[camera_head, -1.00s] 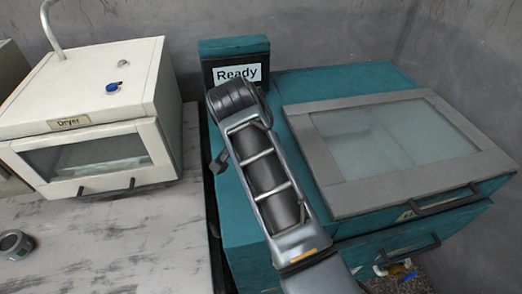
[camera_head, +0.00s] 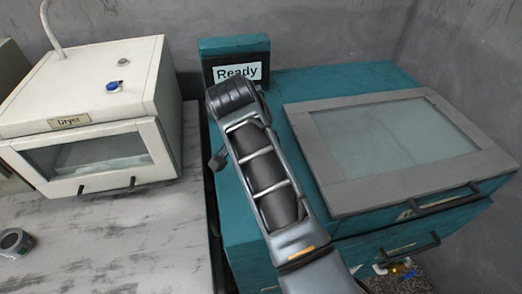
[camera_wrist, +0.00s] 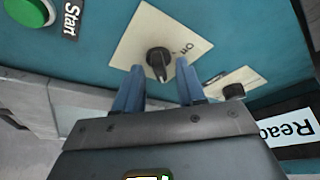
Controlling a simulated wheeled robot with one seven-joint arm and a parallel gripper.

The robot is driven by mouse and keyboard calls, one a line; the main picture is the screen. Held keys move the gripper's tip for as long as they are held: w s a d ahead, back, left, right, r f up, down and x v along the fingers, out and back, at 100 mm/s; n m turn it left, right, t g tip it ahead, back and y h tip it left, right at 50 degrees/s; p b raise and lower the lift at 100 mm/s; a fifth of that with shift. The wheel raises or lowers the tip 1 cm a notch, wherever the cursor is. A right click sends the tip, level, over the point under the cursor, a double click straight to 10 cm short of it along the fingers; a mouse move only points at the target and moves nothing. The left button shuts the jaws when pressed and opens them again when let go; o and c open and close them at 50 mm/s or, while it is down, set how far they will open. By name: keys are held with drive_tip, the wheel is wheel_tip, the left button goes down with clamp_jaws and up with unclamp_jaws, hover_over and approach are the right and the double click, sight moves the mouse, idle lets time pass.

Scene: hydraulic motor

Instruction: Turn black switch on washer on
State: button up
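The teal washer (camera_head: 345,80) stands on the right in the head view. The head view hides the switch behind my arm.
A green button (camera_wrist: 28,12) beside a "Start" label and a second black knob (camera_wrist: 233,91) are on the same panel. A "Ready" sign (camera_head: 237,73) stands on the washer.

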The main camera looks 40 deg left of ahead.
drive_tip(key=b+v, duration=0.1)
drive_tip(key=v, duration=0.6)
drive_tip(key=shift+r, duration=0.4)
drive_tip(key=shift+s, duration=0.15)
